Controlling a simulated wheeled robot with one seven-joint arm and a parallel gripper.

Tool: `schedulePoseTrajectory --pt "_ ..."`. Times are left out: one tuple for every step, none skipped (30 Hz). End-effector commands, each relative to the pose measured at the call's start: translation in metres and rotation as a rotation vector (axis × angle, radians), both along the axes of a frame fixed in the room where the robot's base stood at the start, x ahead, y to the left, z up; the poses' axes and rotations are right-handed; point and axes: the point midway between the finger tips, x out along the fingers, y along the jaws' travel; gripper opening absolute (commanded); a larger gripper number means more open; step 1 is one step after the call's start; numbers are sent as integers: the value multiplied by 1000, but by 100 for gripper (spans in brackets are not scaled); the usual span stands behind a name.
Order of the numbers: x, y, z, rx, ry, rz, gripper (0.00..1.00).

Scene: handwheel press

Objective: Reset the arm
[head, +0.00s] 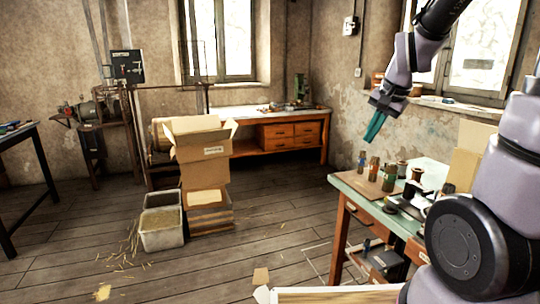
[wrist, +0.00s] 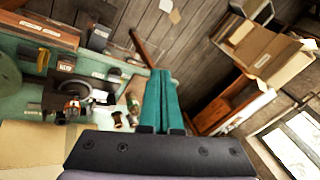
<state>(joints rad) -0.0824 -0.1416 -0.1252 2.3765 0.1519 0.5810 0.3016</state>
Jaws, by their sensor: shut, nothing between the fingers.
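My gripper (head: 371,130) is raised in the air at the upper right of the head view, above the far end of the green-topped workbench (head: 350,184). Its two teal fingers are together and point downward. In the wrist view my gripper (wrist: 166,74) shows its fingers side by side, closed, with nothing between them. It touches nothing. My arm comes in from the upper right, and a large part of it covers the lower right of the head view.
Several small bottles (head: 373,168) and a black device (head: 408,203) stand on the workbench. An open cardboard box (head: 200,140) is stacked on the floor beside two grey bins (head: 162,230). A wooden desk (head: 290,131) stands at the back wall. The middle floor is mostly clear.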

Motion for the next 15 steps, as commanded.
schedulePoseTrajectory --pt "-15 3 21 -3 -36 33 0" --pt "-23 5 31 -8 -52 55 0" --pt "-35 7 43 -16 -73 83 0" --pt "-45 8 51 -22 -87 103 0" --pt "-54 10 59 -30 -103 125 0" --pt "-67 12 69 -42 -124 152 0" --pt "-76 14 75 -51 -138 171 0" --pt "-86 15 81 -61 -151 189 0" --pt "-97 16 88 -74 -169 212 0" --pt "-105 17 93 -84 -182 227 0" --pt "-113 18 96 -94 -192 242 0" --pt "-122 19 100 -107 -205 259 0" --pt "-128 20 103 -114 -213 270 0" --pt "-134 21 105 -122 -220 279 0" --pt "-140 21 107 -131 -227 290 0"
